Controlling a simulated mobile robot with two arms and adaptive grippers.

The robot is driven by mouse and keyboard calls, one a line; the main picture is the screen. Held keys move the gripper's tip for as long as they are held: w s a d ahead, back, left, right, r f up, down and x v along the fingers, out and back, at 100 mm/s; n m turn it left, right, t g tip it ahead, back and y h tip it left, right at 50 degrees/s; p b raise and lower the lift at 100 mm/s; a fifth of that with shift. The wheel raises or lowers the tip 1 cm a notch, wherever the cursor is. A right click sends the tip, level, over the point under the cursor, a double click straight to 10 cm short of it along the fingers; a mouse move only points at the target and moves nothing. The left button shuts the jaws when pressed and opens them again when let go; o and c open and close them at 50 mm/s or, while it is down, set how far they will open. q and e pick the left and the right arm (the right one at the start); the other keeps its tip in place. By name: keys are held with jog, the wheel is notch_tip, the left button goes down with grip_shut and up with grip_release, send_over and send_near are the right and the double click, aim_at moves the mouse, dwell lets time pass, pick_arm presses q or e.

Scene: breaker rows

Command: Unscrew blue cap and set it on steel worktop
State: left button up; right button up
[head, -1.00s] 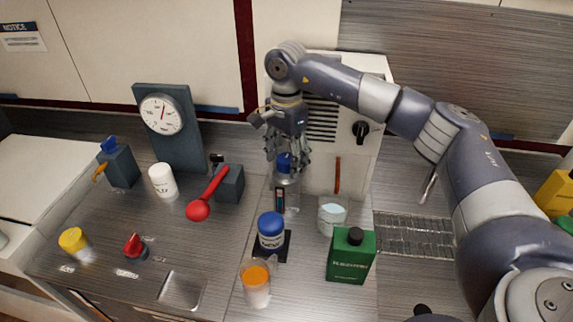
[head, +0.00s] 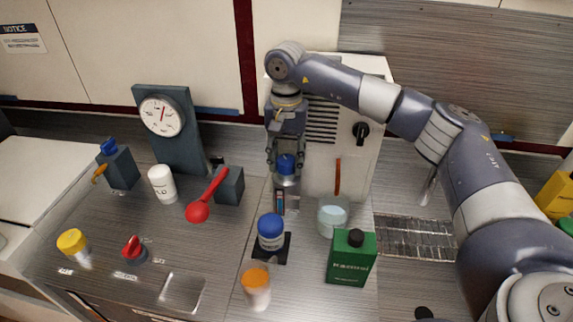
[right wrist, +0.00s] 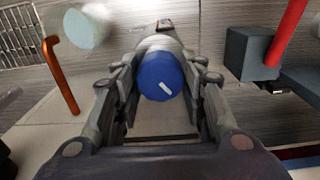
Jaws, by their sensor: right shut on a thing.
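My right gripper (head: 286,168) points down in front of the white cabinet, shut on a blue cap (head: 286,161). Whether the cap is still threaded on the bottle I cannot tell. The steel worktop (head: 225,262) is bare in its front middle. My left gripper is not in view.
A second blue-lidded jar (head: 271,232) stands on a black base in front of the gripper. A green carton (head: 351,262), a clear beaker (head: 332,218) and an orange-lidded cup (head: 257,289) stand nearby. A red-handled lever (head: 205,200) is to the left.

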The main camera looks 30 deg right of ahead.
jog(key=n, duration=0.9)
jog(key=shift+n, duration=0.4)
jog(key=o, duration=0.9)
jog(key=m, duration=0.4)
jog(key=shift+m, duration=0.3)
jog(key=m, duration=0.4)
jog(key=shift+m, duration=0.4)
jog(key=m, duration=0.4)
jog(key=shift+m, duration=0.4)
jog(key=m, duration=0.4)
jog(key=shift+p, duration=0.3)
